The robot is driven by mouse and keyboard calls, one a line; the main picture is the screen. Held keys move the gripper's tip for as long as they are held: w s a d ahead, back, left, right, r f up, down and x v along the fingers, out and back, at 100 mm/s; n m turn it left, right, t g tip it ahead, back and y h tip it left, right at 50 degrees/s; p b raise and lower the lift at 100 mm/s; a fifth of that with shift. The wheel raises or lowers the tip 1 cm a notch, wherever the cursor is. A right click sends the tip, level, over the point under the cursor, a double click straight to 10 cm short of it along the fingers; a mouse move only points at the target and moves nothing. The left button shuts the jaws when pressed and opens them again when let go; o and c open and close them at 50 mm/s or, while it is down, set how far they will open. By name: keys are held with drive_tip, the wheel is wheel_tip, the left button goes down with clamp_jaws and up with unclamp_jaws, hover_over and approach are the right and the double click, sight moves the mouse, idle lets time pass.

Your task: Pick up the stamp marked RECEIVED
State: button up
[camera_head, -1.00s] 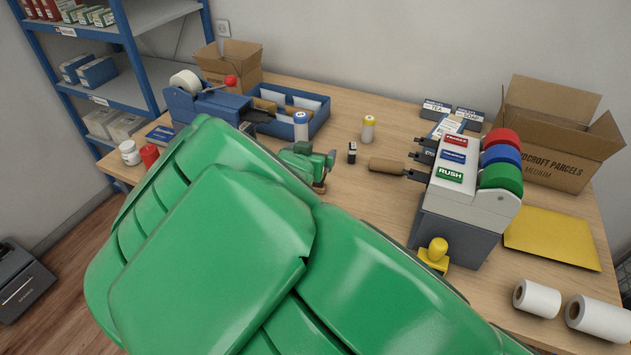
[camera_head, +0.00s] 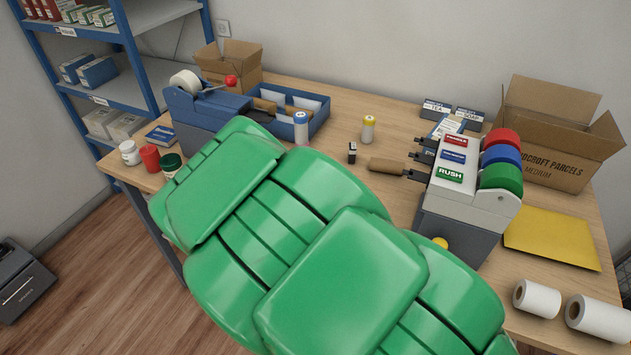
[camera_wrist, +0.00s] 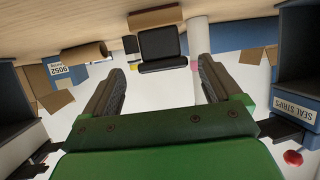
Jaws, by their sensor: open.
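My gripper (camera_wrist: 158,88) is open and empty in the wrist view, its two dark fingers spread wide. The head view hides it behind my green arm. A small black upright item (camera_head: 352,153), which looks like a stamp, stands on the counter. A black item with a grey panel (camera_wrist: 162,50), probably the same one, appears inverted beyond the gap between the fingers, apart from them. A yellow knob (camera_head: 440,242), mostly hidden, shows beside the label dispenser. I cannot read RECEIVED on anything.
A blue tape dispenser (camera_head: 205,107) and tray (camera_head: 320,117) stand left. A blue-capped bottle (camera_head: 301,130) and yellow-capped bottle (camera_head: 368,130) stand near the black item. Paper rolls (camera_head: 537,299) lie front right.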

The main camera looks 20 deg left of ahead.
drive_tip(key=shift+x, duration=2.8)
drive_tip(key=shift+a+r, duration=0.1)
drive_tip(key=shift+a, duration=0.05)
drive_tip(key=shift+s, duration=0.1)
drive_tip(key=c, duration=1.1)
drive_tip(key=shift+o, duration=0.2)
drive_tip(key=shift+r, duration=0.1)
